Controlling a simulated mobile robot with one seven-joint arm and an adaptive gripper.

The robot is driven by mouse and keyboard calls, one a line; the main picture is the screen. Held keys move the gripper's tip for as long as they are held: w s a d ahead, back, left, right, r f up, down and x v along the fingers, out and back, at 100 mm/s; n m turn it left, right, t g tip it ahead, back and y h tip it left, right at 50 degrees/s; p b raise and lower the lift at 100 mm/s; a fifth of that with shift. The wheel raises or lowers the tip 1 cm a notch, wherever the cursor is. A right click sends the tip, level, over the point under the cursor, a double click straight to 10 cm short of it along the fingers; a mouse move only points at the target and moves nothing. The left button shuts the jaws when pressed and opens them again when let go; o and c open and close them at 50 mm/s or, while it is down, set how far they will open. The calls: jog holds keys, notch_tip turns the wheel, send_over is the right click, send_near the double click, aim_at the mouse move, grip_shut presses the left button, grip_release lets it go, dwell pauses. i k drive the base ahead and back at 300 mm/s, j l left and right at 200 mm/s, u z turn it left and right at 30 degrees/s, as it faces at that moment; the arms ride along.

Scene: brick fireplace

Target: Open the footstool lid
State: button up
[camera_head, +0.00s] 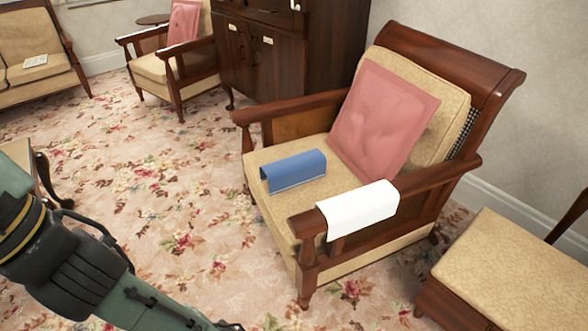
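A low piece with a flat beige patterned padded top and dark wooden base (510,262) stands at the lower right, cut off by the picture edge. It may be the footstool, but I cannot tell for sure. Its top lies flat, and I see no raised lid. At the left edge, part of another beige-topped piece with a curved dark leg (46,180) shows, mostly hidden behind my arm. My green and black arm crosses the lower left corner. My gripper is out of the picture below.
A wooden armchair (402,182) with a pink cushion (383,120), a blue folded cover (293,171) and a white cloth (358,208) stands between my arm and the low piece. A dark cabinet (262,55) stands behind. Floral carpet (175,215) is clear left of the armchair.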

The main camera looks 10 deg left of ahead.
aim_at(510, 278)
jog(key=l+z, duration=0.15)
jog(key=z, duration=1.3)
jog(key=k+l, duration=0.05)
